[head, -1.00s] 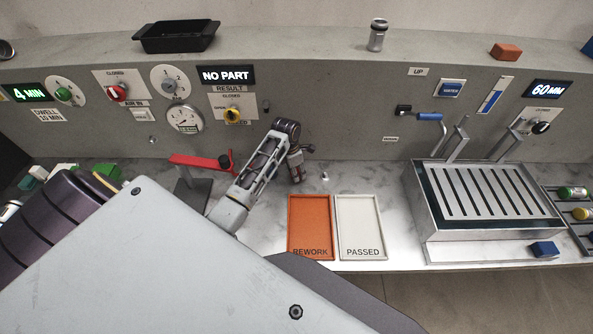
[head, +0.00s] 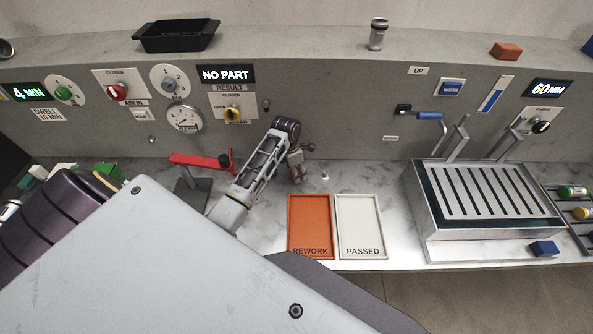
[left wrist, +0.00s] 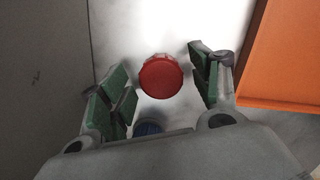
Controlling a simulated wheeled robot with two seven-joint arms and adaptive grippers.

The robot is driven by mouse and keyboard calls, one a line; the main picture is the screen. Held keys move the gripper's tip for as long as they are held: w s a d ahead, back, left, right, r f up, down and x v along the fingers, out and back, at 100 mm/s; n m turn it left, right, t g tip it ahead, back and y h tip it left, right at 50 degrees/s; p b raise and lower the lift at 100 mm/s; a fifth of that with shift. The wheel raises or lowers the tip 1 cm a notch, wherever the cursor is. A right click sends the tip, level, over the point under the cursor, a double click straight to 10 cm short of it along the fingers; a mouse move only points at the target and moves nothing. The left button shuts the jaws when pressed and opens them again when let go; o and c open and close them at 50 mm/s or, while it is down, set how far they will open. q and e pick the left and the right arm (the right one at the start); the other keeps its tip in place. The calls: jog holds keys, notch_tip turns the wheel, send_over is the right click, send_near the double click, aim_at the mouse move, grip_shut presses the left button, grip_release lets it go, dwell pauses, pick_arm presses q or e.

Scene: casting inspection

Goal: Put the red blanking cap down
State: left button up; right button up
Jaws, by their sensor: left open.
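The red blanking cap (left wrist: 160,77) stands on the pale bench top in the left wrist view, between the two fingers of my left gripper (left wrist: 164,90). The fingers with green pads are open, and a gap shows on each side of the cap. In the head view my left gripper (head: 297,172) is low over the bench, just left of and behind the orange REWORK tray (head: 291,225). The cap cannot be made out clearly there. My right gripper is not in view.
A blue round thing (left wrist: 148,128) is partly hidden by the gripper body. The REWORK tray's edge (left wrist: 262,60) is close on the right. The white PASSED tray (head: 382,225) stands beside it. A red-armed clamp (head: 195,160) is left of my forearm.

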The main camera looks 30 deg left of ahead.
pick_arm(q)
notch_tip(320, 180, up, 12)
jog(key=s+a+b, duration=0.1)
jog(key=shift+s+f, duration=0.2)
dwell(0.4)
